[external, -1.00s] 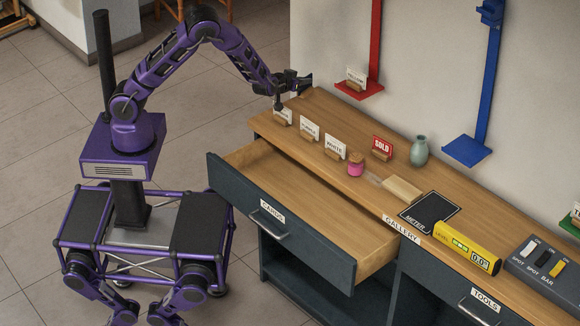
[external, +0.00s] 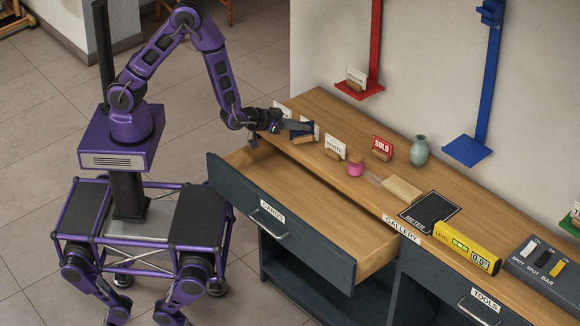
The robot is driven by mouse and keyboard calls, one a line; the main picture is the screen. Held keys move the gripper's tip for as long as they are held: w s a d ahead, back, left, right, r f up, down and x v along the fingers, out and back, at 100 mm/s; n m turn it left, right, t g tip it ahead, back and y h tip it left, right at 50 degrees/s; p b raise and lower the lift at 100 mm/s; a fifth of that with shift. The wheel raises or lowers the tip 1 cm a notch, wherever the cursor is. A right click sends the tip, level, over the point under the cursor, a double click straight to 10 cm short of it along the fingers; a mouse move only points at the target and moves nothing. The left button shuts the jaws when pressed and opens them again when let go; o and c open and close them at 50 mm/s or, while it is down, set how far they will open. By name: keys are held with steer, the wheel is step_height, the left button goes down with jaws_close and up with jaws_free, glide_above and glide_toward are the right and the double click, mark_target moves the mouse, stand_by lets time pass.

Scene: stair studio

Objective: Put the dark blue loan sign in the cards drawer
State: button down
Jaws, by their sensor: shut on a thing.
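My gripper (external: 284,126) is over the back left part of the counter, just beyond the drawer's back left corner. It is shut on the dark blue sign (external: 300,133), which shows as a small dark shape in front of a white sign. Its lettering cannot be read, and my gripper covers part of it. I cannot tell whether it touches the counter. The cards drawer (external: 272,228) is pulled out at the left of the counter, with a white label and a metal handle on its front. Its visible floor is bare.
A white sign (external: 335,146), a red SOLD sign (external: 382,145), a pink jar (external: 356,167) and a green vase (external: 419,151) stand along the counter (external: 330,111). A wooden block (external: 402,189), black meter mat (external: 430,212) and yellow level (external: 467,246) lie farther right.

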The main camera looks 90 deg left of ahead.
steer(key=s+d+f+m+t+h+b, duration=0.1)
steer(key=d+f+m+h+b, duration=0.3)
steer(key=d, duration=0.6)
steer(key=a+r+m+h+p, duration=0.1)
steer(key=a+r+h+p, duration=0.1)
steer(key=a+p, duration=0.3)
step_height(320, 180, up, 11)
steer(key=a+b, duration=0.1)
steer(key=b, duration=0.1)
steer(key=w+d+n+y, duration=0.2)
steer(key=w+n+y, duration=0.25)
steer(key=w, duration=1.95)
steer(key=shift+g+y, duration=0.35)
steer(key=shift+g, duration=0.05)
steer(key=shift+w+d+f+b, duration=0.1)
steer(key=shift+f+b, duration=0.05)
steer(key=shift+f, duration=2.4)
steer(key=shift+w+d+f+b, duration=0.1)
steer(key=shift+w+f+b, duration=0.1)
steer(key=shift+f, duration=2.3)
steer(key=shift+w+f+b, duration=0.1)
steer(key=shift+f+b, duration=0.05)
steer(key=shift+f, duration=2.4)
steer(key=shift+f, duration=0.1)
